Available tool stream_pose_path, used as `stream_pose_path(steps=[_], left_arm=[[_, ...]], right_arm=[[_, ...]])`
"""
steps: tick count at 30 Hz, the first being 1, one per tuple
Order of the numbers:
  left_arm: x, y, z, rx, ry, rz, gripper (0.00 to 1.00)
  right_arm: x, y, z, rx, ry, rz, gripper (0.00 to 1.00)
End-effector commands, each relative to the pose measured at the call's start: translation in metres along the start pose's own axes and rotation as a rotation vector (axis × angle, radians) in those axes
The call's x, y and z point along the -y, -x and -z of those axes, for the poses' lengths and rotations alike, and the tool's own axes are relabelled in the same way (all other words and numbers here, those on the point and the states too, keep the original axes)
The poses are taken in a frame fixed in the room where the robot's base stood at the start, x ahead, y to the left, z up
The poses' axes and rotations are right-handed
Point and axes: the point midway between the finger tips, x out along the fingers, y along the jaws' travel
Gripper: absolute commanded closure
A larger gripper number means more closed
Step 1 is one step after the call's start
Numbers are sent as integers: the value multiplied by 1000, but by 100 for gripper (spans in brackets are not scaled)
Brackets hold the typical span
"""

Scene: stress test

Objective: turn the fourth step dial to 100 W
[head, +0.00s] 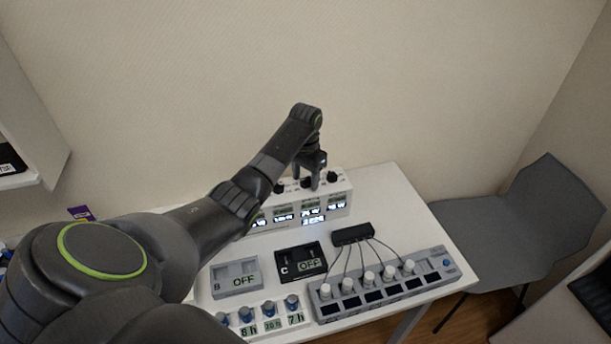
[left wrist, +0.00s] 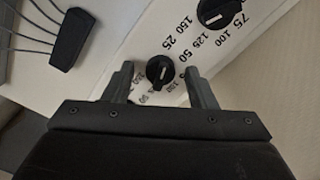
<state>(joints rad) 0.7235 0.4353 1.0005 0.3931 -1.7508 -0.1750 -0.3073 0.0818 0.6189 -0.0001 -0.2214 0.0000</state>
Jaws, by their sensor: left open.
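A white panel box (head: 345,190) stands at the back of the table, with a row of black dials and lit displays. The rightmost dial (head: 332,177), above the rightmost display, shows just right of my left gripper (head: 308,181). The gripper is open, pointing down over the panel. In the left wrist view its two fingers (left wrist: 162,88) stand either side of a black dial (left wrist: 160,72) with a pale pointer line and printed numbers around it. I cannot tell whether they touch it, or its place in the row. Another dial (left wrist: 212,12) shows farther up. My arm hides the panel's left end.
A grey chair (head: 530,225) stands right of the table.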

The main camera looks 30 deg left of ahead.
Motion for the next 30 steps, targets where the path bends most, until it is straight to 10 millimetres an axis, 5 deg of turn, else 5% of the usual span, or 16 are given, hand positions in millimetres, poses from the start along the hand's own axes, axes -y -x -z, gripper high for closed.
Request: stream_pose_path(steps=[8, 18, 30], left_arm=[[0, -2, 0, 0, 0, 0, 49], [0, -1, 0, 0, 0, 0, 92], [0, 0, 0, 2, -72, 0, 93]], right_arm=[[0, -1, 7, -9, 1, 0, 64], [0, -1, 7, -11, 1, 0, 64], [2, 7, 8, -11, 0, 3, 64]])
